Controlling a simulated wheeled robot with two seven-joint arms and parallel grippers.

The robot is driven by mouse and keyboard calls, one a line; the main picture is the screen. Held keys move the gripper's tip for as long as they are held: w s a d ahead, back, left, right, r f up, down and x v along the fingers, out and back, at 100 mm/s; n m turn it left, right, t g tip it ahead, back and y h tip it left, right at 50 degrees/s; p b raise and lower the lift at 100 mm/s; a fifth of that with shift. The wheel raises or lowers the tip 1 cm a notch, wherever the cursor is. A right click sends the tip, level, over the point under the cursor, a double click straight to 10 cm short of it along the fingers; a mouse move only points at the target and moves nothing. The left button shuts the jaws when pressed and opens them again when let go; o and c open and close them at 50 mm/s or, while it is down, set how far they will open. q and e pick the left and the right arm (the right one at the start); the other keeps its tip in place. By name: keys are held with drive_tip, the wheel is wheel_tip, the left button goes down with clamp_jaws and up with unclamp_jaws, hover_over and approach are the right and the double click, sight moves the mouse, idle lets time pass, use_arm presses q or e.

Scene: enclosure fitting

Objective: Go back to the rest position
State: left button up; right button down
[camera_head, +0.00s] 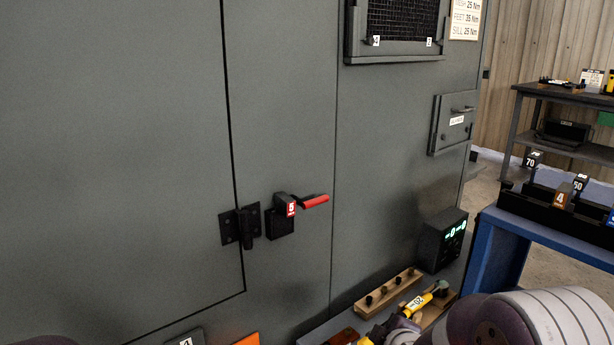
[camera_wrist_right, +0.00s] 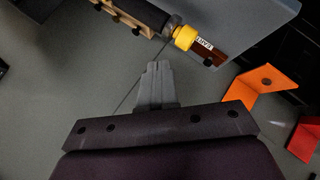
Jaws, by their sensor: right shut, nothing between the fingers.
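My right gripper (camera_wrist_right: 157,88) shows in the right wrist view with its grey fingers together and nothing between them. It points toward the grey panel and a shelf edge, apart from the tool lying there. In the head view my right arm fills the lower right corner, and I cannot clearly make out its fingers. My left gripper is not in view; only a dark rounded piece, probably of my left arm, shows at the bottom left of the head view.
A grey cabinet (camera_head: 120,150) has a red-handled latch (camera_head: 315,200). Below are a green-lit display box (camera_head: 443,240), a wooden peg rack (camera_head: 388,292) and a yellow-collared tool (camera_wrist_right: 184,37). An orange bracket (camera_wrist_right: 258,92) is close right of the gripper. A blue-framed bench (camera_head: 545,228) stands right.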

drive_tip(key=s+d+f+m+g+p, duration=0.15)
drive_tip(key=s+m+g, duration=0.9)
drive_tip(key=s, duration=1.15)
wheel_tip(320, 180, up, 36)
drive_tip(key=m+t+p, duration=0.1)
drive_tip(key=p, duration=3.6)
drive_tip(key=shift+w+a+r+m+h, duration=0.15)
drive_tip(key=shift+w+r+m+h, duration=0.05)
drive_tip(key=shift+w+m+h, duration=0.2)
drive_tip(key=shift+a+t, duration=0.1)
drive_tip(key=shift+t, duration=0.15)
